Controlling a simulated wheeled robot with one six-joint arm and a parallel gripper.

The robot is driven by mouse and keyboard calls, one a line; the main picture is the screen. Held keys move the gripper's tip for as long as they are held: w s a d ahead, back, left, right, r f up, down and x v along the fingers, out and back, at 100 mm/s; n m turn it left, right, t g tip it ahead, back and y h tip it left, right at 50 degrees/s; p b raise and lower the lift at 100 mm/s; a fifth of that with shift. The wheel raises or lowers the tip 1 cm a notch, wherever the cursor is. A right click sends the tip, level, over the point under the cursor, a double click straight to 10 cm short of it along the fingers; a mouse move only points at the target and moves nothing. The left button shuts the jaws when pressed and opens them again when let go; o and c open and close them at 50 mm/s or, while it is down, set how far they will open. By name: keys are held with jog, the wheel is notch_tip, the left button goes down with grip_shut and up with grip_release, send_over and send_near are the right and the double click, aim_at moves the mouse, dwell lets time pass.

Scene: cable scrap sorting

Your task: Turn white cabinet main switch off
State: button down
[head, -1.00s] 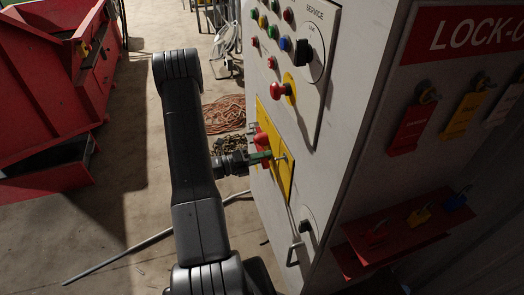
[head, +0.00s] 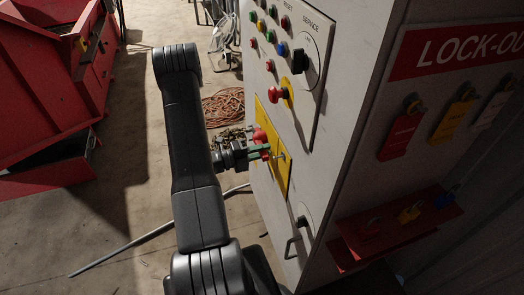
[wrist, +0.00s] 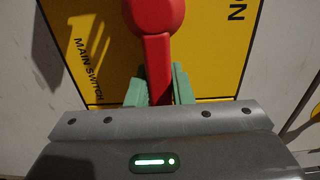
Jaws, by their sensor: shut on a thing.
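The main switch is a red rotary handle (head: 260,136) on a yellow plate (head: 284,177) on the white cabinet's front. In the wrist view, the red handle (wrist: 157,25) runs roughly upright in the picture, with its narrow lever coming down between the green fingers. "MAIN SWITCH" is lettered on the yellow plate (wrist: 108,50) at left, and a partly cut-off "N" shows at upper right. My gripper (head: 264,152) is shut on this lever; the wrist view shows a finger on each side of it (wrist: 158,86). The lever's lower end is hidden by my gripper body.
Above the switch, the white cabinet (head: 345,125) carries a red emergency knob (head: 276,94), several coloured buttons and a black service selector (head: 300,57). A door handle (head: 295,237) sits below. Lock-out tags and a red padlock shelf (head: 400,232) are on the side. A red bin (head: 45,75) stands left.

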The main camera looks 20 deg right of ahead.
jog(key=c, duration=1.3)
grip_release()
jog(key=shift+a, duration=0.1)
jog(key=a, duration=0.9)
jog(key=a+b, duration=0.1)
jog(key=a, duration=0.3)
jog(key=shift+w+a, duration=0.35)
jog(key=shift+w, duration=0.05)
jog(key=shift+d, duration=0.1)
jog(key=d, duration=0.9)
jog(key=d+p, duration=0.1)
jog(key=d, duration=0.3)
jog(key=shift+s+d, duration=0.35)
jog(key=shift+s, duration=0.05)
